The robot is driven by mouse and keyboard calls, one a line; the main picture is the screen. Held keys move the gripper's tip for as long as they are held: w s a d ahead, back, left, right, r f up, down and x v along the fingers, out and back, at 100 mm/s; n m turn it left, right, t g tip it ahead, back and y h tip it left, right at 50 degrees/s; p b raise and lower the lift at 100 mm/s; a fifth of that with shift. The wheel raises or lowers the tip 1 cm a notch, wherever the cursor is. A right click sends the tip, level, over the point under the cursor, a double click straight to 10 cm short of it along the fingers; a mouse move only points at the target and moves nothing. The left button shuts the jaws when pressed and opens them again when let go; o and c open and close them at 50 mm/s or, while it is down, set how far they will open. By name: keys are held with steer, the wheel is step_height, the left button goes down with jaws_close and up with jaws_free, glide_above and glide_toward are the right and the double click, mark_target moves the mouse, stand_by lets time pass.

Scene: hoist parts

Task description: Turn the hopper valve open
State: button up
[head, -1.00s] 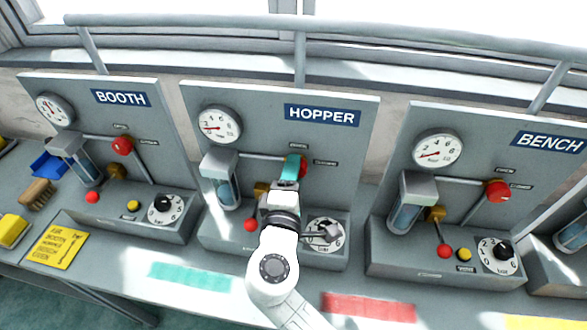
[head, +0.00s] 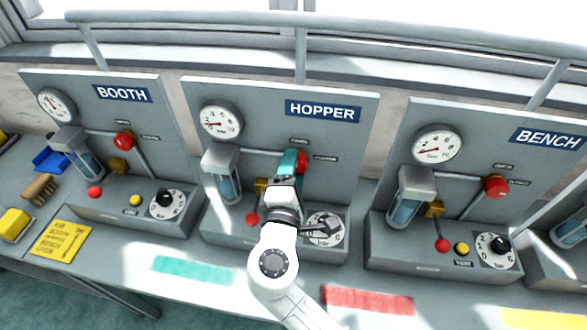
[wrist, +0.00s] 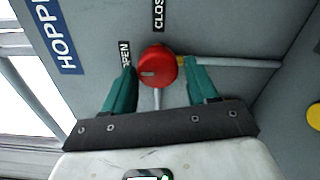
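The hopper valve is a round red knob (wrist: 157,66) on the grey HOPPER panel (head: 262,110). In the head view the knob (head: 303,160) shows partly behind my fingers. In the wrist view, an OPEN label stands at its upper left and a CLOSED label (wrist: 158,15) above it. My gripper (wrist: 160,72) is open, with one teal finger on each side of the knob. A gap shows at the left finger; I cannot tell whether the right finger touches. In the head view my gripper (head: 288,163) reaches up in front of the panel.
The HOPPER panel also has a gauge (head: 220,121), a glass cylinder (head: 226,182), a red ball lever (head: 252,218) and a dial (head: 323,229). The BOOTH panel (head: 122,130) stands left and the BENCH panel (head: 480,170) right. A rail (head: 400,40) runs behind.

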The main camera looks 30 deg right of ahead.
steer(key=shift+o, duration=1.1)
steer(key=shift+d, duration=0.1)
steer(key=shift+r, duration=0.1)
steer(key=shift+s, duration=0.1)
steer(key=b+v, duration=0.2)
steer(key=v, duration=0.8)
steer(key=shift+s+a+b, duration=0.25)
steer(key=shift+b, duration=0.05)
stand_by(1.0)
